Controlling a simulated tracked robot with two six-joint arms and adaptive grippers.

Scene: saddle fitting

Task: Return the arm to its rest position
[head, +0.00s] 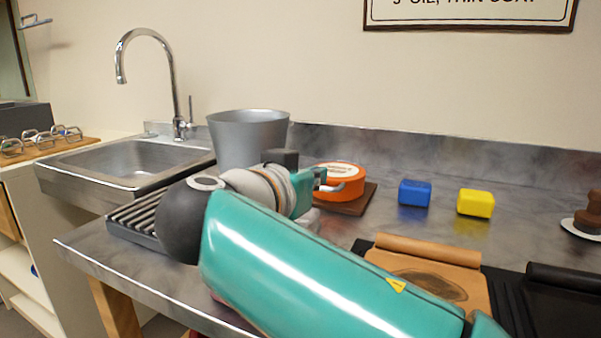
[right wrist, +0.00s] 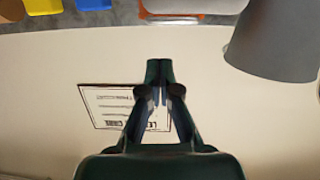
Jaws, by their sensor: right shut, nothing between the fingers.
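My right arm is teal and reaches in from the lower right of the head view. Its wrist sits over the counter in front of the grey bucket (head: 248,140). My right gripper (head: 325,182) points towards the back wall, partly hidden by its own wrist. In the right wrist view the right gripper (right wrist: 159,72) is shut and empty, with the wall and a framed sign (right wrist: 105,107) beyond it. My left gripper is in neither view.
A leather piece (head: 455,283) lies on a black mat. A sink (head: 130,160) is at left.

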